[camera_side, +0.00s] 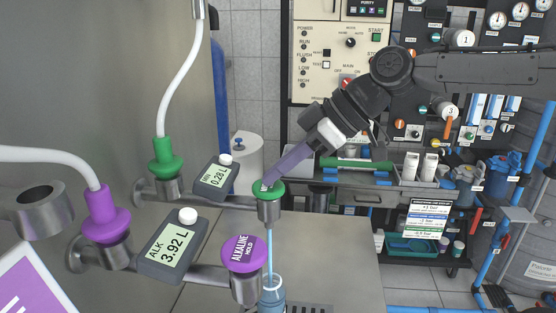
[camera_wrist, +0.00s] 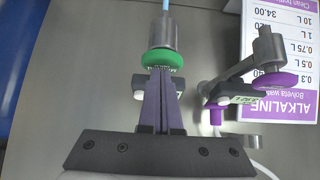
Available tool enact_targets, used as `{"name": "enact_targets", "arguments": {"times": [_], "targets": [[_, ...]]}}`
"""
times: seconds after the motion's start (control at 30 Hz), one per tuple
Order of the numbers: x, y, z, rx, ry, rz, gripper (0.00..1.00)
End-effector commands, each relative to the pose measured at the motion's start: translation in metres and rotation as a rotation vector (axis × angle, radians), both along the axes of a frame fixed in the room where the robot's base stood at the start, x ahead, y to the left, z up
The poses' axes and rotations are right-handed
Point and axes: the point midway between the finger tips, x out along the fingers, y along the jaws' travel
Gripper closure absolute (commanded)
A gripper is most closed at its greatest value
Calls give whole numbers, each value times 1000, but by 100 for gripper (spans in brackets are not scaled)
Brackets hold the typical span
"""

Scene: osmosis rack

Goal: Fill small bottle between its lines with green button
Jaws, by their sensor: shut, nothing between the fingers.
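The green button (camera_side: 272,188) caps a metal tap on the left wall's pipe. My gripper (camera_side: 265,184) is shut and empty, with its fingertips against the green button. In the wrist view the closed fingertips (camera_wrist: 160,72) meet the green button (camera_wrist: 162,60). A thin blue stream of water (camera_side: 269,246) runs down from this tap. The small bottle (camera_side: 271,296) stands under it, and the stream enters its open neck. The bottle's lower part is cut off by the frame, so its lines and water level cannot be seen. The meter (camera_side: 216,177) beside this tap reads 0.28 L.
A purple ALKALINE button (camera_side: 243,254) on a second tap stands close in front, near the bottle. Its meter (camera_side: 173,248) reads 3.92 L. Purple and green hose fittings (camera_side: 106,217) line the left wall. Grey counter (camera_side: 330,250) is clear to the right.

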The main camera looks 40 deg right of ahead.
Motion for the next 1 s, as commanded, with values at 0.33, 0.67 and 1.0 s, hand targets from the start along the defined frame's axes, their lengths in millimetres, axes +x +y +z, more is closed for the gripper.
{"name": "enact_targets", "arguments": {"times": [0.33,0.67,1.0], "targets": [[-1,-1,-9,-10,23,4,100],[-2,-4,44,-3,4,-1,100],[-37,-39,95,-1,-1,-2,100]]}}
